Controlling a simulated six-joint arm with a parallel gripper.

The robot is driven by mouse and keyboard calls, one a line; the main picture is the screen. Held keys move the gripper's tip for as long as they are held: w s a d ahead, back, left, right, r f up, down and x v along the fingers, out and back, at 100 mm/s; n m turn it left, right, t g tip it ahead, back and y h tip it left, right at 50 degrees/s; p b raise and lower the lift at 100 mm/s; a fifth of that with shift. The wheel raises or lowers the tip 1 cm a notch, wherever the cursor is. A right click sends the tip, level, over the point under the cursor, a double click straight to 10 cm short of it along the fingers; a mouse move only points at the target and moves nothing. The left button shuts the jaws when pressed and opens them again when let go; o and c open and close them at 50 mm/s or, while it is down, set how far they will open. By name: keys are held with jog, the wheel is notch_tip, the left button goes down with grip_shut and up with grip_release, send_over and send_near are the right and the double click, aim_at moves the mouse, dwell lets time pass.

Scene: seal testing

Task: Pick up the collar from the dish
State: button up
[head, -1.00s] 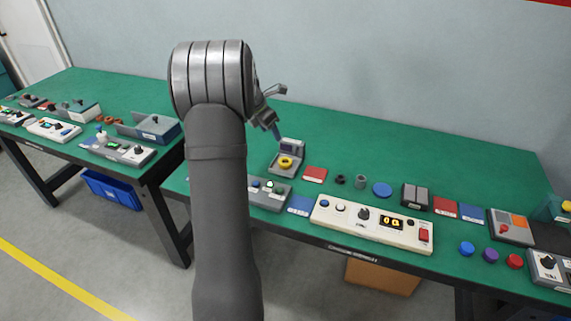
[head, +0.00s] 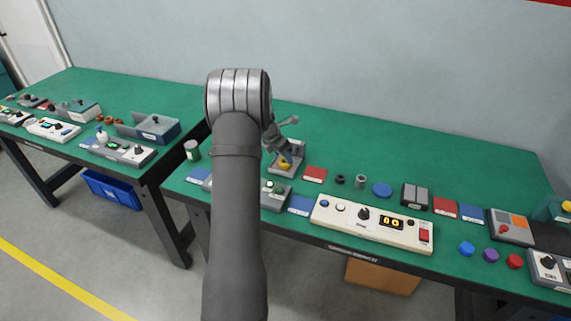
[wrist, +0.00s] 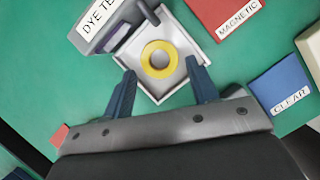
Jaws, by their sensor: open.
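The collar is a yellow ring (wrist: 159,73) lying flat in a pale square dish (wrist: 188,45). The dish is part of a grey unit labelled "DYE TE..." (wrist: 100,22). In the head view the ring (head: 285,165) is partly covered by my gripper (head: 284,154). In the wrist view my gripper (wrist: 161,69) is open, with one dark blue finger on each side below the ring. The fingers appear apart from the ring, and nothing is between them. Their height above the dish is hard to tell.
A red "MAGNETIC" pad (wrist: 222,12) and a blue "CLEAR" pad (wrist: 280,85) lie right of the dish. A long cream control panel (head: 350,222) stands at the front edge. A black ring (head: 340,179) and grey cylinder (head: 360,181) stand farther right. Green bench behind is clear.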

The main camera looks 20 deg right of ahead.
jog(key=x, duration=0.3)
jog(key=shift+f, duration=0.25)
jog(key=c, duration=0.9)
jog(key=shift+r, duration=0.15)
